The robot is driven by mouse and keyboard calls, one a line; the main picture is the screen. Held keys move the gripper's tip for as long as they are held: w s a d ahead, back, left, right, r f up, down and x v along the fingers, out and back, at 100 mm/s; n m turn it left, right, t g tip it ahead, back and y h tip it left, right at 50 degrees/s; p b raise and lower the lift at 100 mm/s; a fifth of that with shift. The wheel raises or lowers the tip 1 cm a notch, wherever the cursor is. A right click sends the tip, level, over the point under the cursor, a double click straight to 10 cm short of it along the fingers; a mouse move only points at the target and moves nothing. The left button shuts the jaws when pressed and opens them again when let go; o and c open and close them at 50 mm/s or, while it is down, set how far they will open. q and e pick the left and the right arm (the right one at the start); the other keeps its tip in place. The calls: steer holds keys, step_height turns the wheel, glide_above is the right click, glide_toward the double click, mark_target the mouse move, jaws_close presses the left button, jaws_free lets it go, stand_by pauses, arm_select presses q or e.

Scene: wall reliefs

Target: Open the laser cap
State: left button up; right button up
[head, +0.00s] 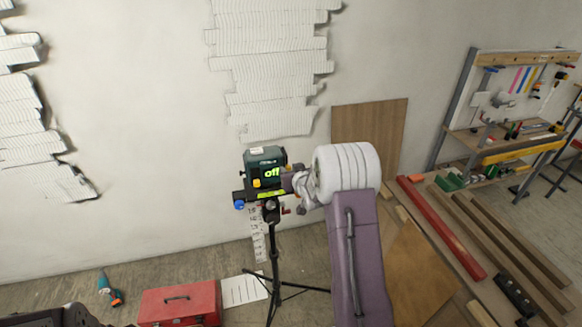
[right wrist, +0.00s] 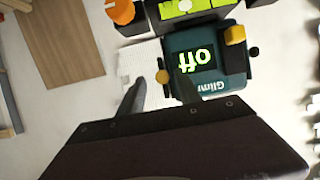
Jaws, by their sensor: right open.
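The laser (head: 262,165) is a dark green box on a tripod in the middle of the head view. Its screen reads "off", and a yellow piece (head: 257,183) sits at its lower front. In the right wrist view the laser (right wrist: 205,85) appears upside down, with the yellow piece (right wrist: 235,35) on its edge. My right gripper (head: 291,181) is close to the laser's right side. In the right wrist view its fingers (right wrist: 153,72) are apart, with nothing clearly held. I cannot tell whether they touch the laser. My left gripper is not in view.
The tripod (head: 273,243) has spread legs. A red toolbox (head: 180,303), a paper sheet (head: 244,289) and a teal tool (head: 108,289) lie on the floor. Planks and a red beam (head: 440,228) lie at right beside a workbench (head: 510,130). A wooden board (head: 370,130) leans on the wall.

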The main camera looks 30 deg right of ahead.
steer(key=shift+w+d, duration=0.1)
steer(key=shift+a, duration=0.4)
steer(key=c, duration=0.8)
jaws_close()
